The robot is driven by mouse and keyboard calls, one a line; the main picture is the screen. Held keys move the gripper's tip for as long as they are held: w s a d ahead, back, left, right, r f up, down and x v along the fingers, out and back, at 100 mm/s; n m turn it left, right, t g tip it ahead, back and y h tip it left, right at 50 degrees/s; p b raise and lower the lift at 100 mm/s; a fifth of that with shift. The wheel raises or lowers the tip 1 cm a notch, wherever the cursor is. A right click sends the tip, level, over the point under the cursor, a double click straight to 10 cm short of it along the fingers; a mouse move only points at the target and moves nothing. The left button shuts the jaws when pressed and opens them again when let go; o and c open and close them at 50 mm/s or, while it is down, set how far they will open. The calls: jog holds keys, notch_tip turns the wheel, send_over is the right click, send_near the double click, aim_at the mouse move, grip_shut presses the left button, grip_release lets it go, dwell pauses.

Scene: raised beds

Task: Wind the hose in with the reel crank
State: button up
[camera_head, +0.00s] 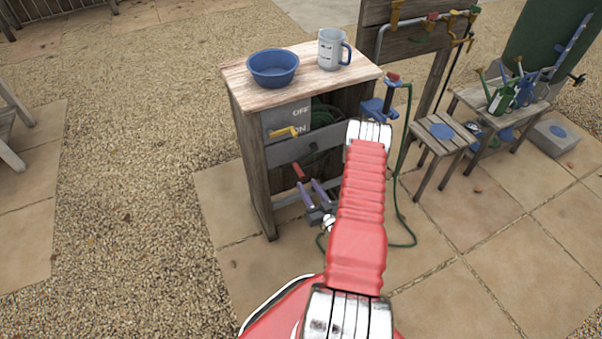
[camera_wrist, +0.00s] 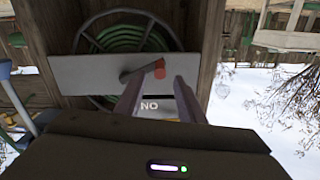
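The hose reel (camera_wrist: 84,38) sits inside a wooden cabinet (camera_head: 255,170), with green hose (camera_wrist: 133,40) coiled on it. The wrist view looks upside down. The crank (camera_wrist: 136,74) is a dark arm with a short red handle (camera_wrist: 159,69), in front of a grey panel; the red handle also shows in the head view (camera_head: 299,171). My gripper (camera_wrist: 157,82) is open and empty. Its two purple fingers point at the crank, and the red handle shows between and beyond the tips. In the head view my gripper (camera_head: 311,184) is just below the handle. Contact is not visible.
A blue bowl (camera_head: 273,68) and a mug (camera_head: 331,50) stand on the cabinet top. A yellow lever (camera_head: 284,132) sits by the OFF/ON lettering. Loose green hose (camera_head: 405,243) lies on the paving at right.

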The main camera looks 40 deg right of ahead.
aim_at(296, 164)
jog(key=x, duration=0.7)
jog(key=shift+w+d, duration=0.15)
jog(key=shift+w, duration=0.2)
jog(key=shift+c, duration=0.2)
grip_shut()
jog(key=shift+d, duration=0.3)
jog(key=shift+a, duration=0.15)
